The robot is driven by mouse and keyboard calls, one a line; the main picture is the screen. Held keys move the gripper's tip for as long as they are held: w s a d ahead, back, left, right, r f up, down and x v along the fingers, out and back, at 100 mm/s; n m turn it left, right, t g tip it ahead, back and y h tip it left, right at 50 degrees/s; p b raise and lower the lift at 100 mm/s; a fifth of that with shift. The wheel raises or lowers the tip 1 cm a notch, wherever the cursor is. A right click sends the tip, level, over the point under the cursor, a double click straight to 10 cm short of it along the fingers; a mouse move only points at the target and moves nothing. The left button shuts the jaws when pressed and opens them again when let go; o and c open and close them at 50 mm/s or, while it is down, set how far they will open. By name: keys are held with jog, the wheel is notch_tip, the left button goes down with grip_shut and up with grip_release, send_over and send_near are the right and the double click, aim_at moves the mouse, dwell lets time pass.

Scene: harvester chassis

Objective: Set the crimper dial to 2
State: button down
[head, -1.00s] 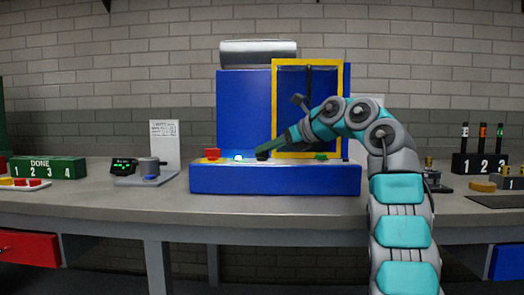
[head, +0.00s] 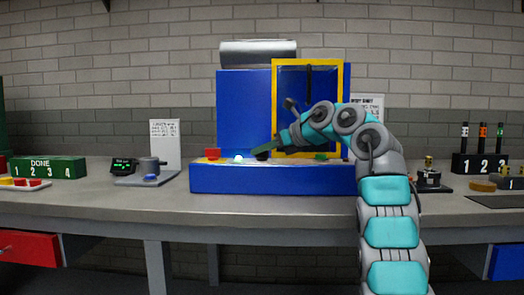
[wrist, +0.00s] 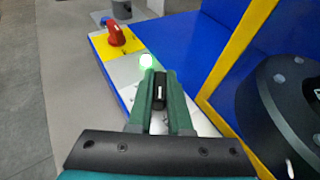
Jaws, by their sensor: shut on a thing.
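The crimper is the blue machine (head: 240,180) with a yellow-framed window on the bench. Its black dial (head: 262,156) sits on the front ledge, to the right of a lit white-green lamp (head: 239,159). My gripper (head: 270,152) reaches in from the right and is at the dial. In the wrist view my gripper (wrist: 160,80) has its two green fingers closed around the dark dial knob (wrist: 160,92), which shows a white mark. The dial's numbers are hidden or too small to read.
A red lever or knob (wrist: 116,35) stands on a yellow patch beyond the lamp. The yellow frame (wrist: 235,55) rises close to the right of my fingers. A green button (head: 321,156) is on the ledge's right.

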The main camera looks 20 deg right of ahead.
jog(key=shift+m+t+h+b, duration=0.3)
jog(key=shift+m+h+b, duration=0.1)
jog(key=shift+b, duration=0.4)
jog(key=shift+r+m+t+h+b, duration=0.1)
jog(key=shift+m+t+h+b, duration=0.2)
jog(key=shift+m+h+b, duration=0.25)
jog(key=shift+s+r, duration=0.1)
jog(key=shift+r, duration=0.05)
jog(key=shift+m+h, duration=0.35)
jog(key=shift+t+h+b, duration=0.3)
jog(key=c, duration=0.8)
grip_release()
jog(key=shift+f, duration=0.2)
jog(key=shift+c, duration=0.2)
